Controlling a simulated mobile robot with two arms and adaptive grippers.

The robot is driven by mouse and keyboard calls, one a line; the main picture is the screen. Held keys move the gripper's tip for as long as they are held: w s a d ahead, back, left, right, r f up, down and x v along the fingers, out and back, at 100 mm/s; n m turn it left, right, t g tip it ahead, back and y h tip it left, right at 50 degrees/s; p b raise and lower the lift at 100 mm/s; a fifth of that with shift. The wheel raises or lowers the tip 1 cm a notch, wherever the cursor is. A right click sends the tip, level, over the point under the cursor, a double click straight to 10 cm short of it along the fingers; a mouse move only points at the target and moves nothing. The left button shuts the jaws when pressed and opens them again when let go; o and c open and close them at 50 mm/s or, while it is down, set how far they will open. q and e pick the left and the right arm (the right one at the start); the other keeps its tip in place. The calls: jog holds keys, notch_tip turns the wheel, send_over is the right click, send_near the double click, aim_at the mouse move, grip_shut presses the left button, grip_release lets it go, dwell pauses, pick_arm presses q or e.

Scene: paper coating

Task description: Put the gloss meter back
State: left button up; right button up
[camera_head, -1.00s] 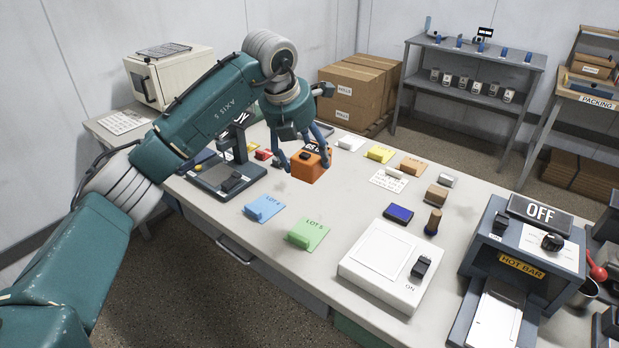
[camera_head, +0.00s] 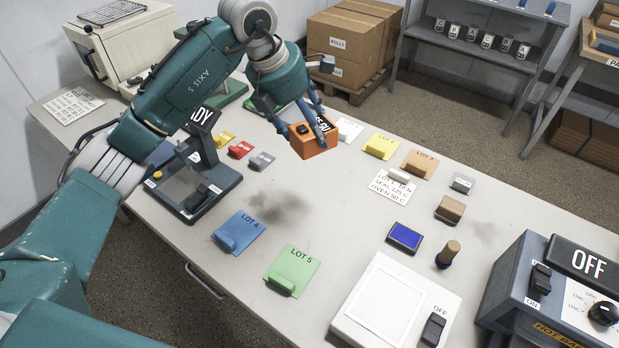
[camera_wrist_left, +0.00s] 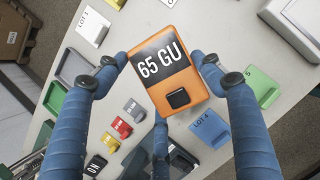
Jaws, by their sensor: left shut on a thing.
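The gloss meter is an orange block (camera_head: 314,146) with a black display and a black button. In the left wrist view its display reads 65 GU (camera_wrist_left: 163,64). My left gripper (camera_head: 311,130) is shut on it, with blue fingers on both sides. It hangs tilted above the table, and a dark blurred shadow lies on the bare tabletop in front of it. A grey shallow tray (camera_wrist_left: 76,70) lies at the left in the left wrist view and looks empty. My right gripper is in neither view.
A dark device with a READY sign (camera_head: 200,170) stands left of the held meter. The blue LOT 4 card (camera_head: 240,231) and green LOT 5 card (camera_head: 300,262) lie in front. A white switch box (camera_head: 385,300) and the hot bar unit (camera_head: 560,290) stand to the right.

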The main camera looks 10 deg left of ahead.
pick_arm(q)
notch_tip(320, 180, down, 14)
jog(key=p, duration=0.3)
jog(key=shift+s+r, duration=0.15)
jog(key=shift+r, duration=0.05)
notch_tip(320, 180, down, 4)
jog(key=shift+r+p, duration=0.25)
jog(key=shift+p, duration=0.35)
jog(key=shift+f, duration=0.35)
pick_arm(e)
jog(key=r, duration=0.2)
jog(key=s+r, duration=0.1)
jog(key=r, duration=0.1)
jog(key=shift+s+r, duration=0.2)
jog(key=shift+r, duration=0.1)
pick_arm(q)
jog(key=shift+f, duration=0.15)
jog(key=o, duration=1.3)
jog(key=shift+o, duration=1.3)
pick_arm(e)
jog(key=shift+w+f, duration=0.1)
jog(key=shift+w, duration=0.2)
